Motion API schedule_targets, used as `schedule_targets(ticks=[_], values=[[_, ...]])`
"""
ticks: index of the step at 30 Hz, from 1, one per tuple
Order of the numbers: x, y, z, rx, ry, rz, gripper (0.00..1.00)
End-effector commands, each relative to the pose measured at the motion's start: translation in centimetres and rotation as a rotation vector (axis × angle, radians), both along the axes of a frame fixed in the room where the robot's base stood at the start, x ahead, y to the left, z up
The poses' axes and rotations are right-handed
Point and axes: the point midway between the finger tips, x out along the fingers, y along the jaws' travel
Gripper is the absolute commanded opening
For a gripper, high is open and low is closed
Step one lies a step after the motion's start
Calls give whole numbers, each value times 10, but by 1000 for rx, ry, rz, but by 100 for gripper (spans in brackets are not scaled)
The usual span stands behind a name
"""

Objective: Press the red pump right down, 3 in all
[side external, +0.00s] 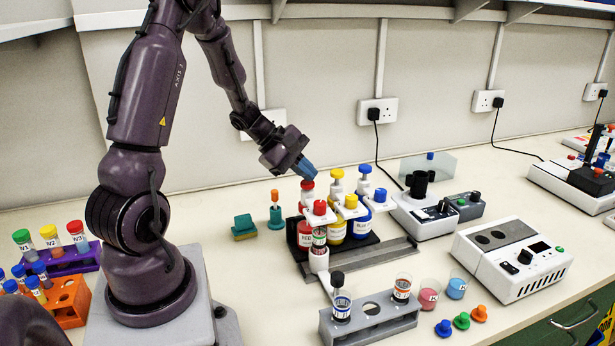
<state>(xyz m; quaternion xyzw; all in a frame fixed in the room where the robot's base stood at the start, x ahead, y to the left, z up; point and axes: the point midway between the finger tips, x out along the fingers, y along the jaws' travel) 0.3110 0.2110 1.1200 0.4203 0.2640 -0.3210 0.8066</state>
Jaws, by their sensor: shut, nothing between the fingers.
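The red pump (307,186) stands on the bottle labelled RED (305,235), at the left end of a row of dispensers. My gripper (306,172) has blue fingers, shut and empty. It is tilted downward with its tips right at the top of the red pump; I cannot tell whether they touch. A red-capped spout (319,208) juts out in front of the bottle. A vial with a banded label (319,248) stands under this spout. How far the pump is pressed is hard to tell.
The yellow pump (337,174) and blue pump (365,170) stand close to the right. A grey rack (370,330) holding vials is in front. A green sponge (244,226) and an orange-and-teal tool (275,212) are to the left. White devices (512,260) stand to the right.

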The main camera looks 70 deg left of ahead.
Motion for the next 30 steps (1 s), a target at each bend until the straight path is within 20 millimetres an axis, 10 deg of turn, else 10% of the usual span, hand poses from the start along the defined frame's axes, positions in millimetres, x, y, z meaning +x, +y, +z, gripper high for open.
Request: schedule_targets(ticks=[30], values=[[-1,0,14,1,1,1,0]])
